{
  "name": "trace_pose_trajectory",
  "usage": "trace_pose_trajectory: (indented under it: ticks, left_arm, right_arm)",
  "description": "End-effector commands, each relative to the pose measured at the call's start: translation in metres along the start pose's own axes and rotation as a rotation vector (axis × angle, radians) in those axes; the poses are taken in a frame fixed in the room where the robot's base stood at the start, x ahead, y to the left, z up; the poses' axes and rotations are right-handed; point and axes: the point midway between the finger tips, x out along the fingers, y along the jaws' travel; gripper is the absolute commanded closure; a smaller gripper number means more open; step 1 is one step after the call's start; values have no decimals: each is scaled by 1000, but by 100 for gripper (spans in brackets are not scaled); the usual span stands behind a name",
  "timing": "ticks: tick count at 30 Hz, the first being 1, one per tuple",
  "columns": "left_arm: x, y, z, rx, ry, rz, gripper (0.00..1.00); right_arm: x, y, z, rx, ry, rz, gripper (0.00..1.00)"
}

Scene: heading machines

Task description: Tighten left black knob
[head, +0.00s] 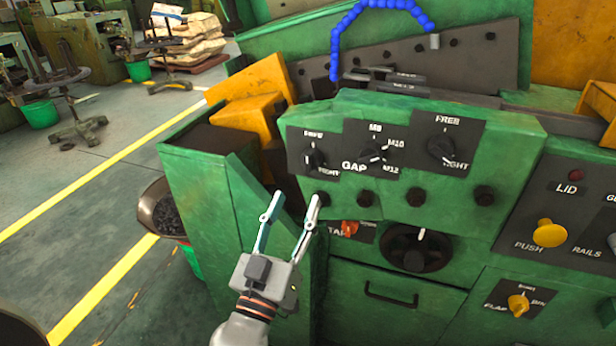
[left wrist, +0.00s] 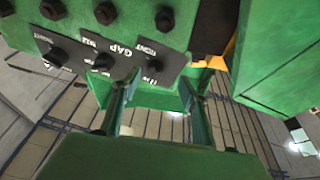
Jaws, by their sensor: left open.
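The left black knob (head: 315,160) is on a dark plate at the upper left of the green machine panel (head: 400,120). A label at its lower right seems to read TIGHT; its pointer is too small to read. In the left wrist view, which looks upside down, this knob (left wrist: 152,72) is near the fingertips. My left gripper (head: 297,197) is open and empty. In the head view its fingertips are below and left of the knob, the right one overlapping the leftmost lower black knob (head: 322,199). I cannot tell whether they touch. My right gripper is not in view.
Other dial knobs, the middle one (head: 375,155) and the FREE one (head: 440,148), sit to the right. An orange switch (head: 349,228) and large black dial (head: 412,248) lie below. A green housing (head: 205,190) stands left; open floor (head: 110,180) lies beyond.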

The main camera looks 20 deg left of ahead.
Motion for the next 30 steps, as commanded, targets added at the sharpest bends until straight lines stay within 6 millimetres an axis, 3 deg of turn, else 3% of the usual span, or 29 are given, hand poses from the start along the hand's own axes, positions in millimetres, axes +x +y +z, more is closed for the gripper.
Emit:
trace_pose_trajectory:
  ticks: [7,19,30]
  left_arm:
    - [14,6,-19,-26,53,11,56]
    - [71,6,-20,-26,48,10,56]
    - [80,6,-17,-28,45,9,56]
  right_arm:
    - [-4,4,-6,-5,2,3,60]
    - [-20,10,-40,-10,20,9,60]
    - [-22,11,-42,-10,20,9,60]
